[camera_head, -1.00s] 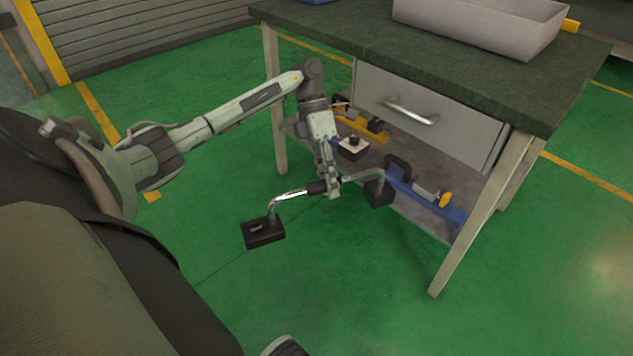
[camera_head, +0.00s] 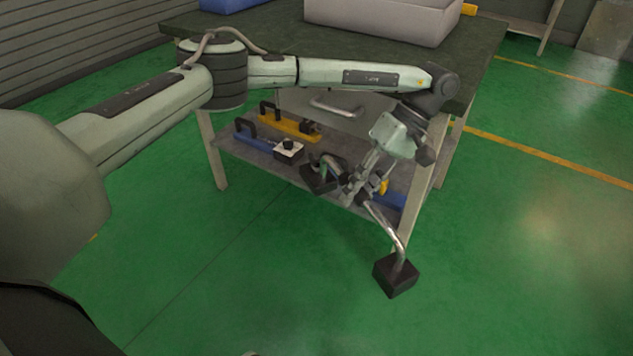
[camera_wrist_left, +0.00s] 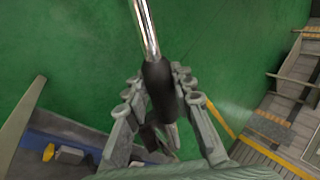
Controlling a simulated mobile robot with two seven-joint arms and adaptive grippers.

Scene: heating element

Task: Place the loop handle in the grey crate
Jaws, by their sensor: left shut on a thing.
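The loop handle (camera_head: 396,238) is a bent shiny metal bar with a black block at each end and a dark grip in its middle. My left gripper (camera_head: 354,190) is shut on it near the middle, in front of the lower shelf and below the tabletop. In the left wrist view, the left gripper (camera_wrist_left: 157,88) has its fingers on both sides of the black grip (camera_wrist_left: 159,80). The grey crate (camera_head: 380,24) stands on the tabletop, above and behind the gripper. My right gripper is not in view.
The dark workbench (camera_head: 483,58) has a drawer with a metal handle (camera_head: 335,107). Its lower shelf holds a yellow-based tool (camera_head: 285,125) and blue-based parts (camera_head: 255,142). A blue bin (camera_head: 232,4) is at the table's back left. Green floor is clear in front.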

